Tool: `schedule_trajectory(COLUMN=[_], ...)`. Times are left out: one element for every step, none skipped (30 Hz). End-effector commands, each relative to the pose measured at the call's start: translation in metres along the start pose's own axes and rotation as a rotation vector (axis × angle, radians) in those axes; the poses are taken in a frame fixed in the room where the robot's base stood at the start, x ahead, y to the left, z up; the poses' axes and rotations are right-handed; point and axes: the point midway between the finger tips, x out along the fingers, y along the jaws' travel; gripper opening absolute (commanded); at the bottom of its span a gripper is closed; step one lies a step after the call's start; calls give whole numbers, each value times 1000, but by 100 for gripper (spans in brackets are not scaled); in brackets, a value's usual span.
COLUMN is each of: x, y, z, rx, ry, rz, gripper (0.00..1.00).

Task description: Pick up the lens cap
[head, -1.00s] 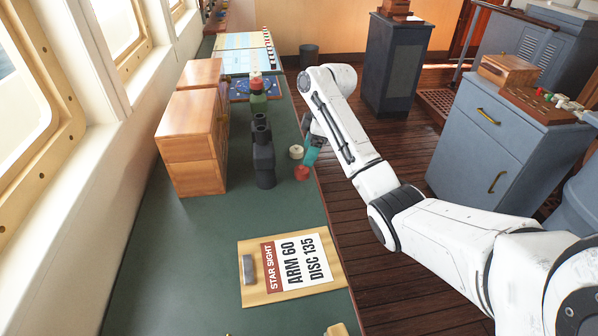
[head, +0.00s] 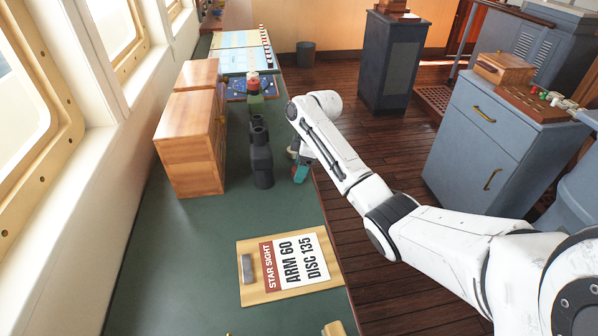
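Black binoculars (head: 262,158) stand upright on the green counter. My gripper (head: 300,174), with teal fingers, is low over the counter just right of the binoculars, near the right edge. A small pale round piece (head: 291,151) shows in part behind my gripper. A red round piece seen earlier at this spot is now mostly or wholly hidden by the fingers. I cannot tell for sure which of these small pieces is the lens cap. Whether the fingers are open or shut on anything is too small and covered to tell.
Wooden boxes (head: 190,148) stand left of the binoculars. A green and red lamp-like object (head: 254,91) and a chart (head: 236,41) lie farther back. A clipboard (head: 291,265) lies in front. The counter between clipboard and binoculars is clear.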

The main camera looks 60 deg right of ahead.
Motion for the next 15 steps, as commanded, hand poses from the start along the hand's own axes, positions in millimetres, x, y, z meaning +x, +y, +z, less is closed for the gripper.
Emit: schedule_trajectory(x=[0, 0, 0, 0, 0, 0, 0, 0, 0, 0, 0, 0, 0, 0, 0], y=[0, 0, 0, 0, 0, 0, 0, 0, 0, 0, 0, 0, 0, 0, 0], z=[0, 0, 0, 0, 0, 0, 0, 0, 0, 0, 0, 0, 0, 0, 0], rx=[0, 0, 0, 0, 0, 0, 0, 0, 0, 0, 0, 0, 0, 0, 0], ry=[0, 0, 0, 0, 0, 0, 0, 0, 0, 0, 0, 0, 0, 0, 0], rz=[0, 0, 0, 0, 0, 0, 0, 0, 0, 0, 0, 0, 0, 0, 0], gripper=[61, 58, 54, 52, 49, 45, 42, 39, 35, 32, 30, 26, 23, 20, 18])
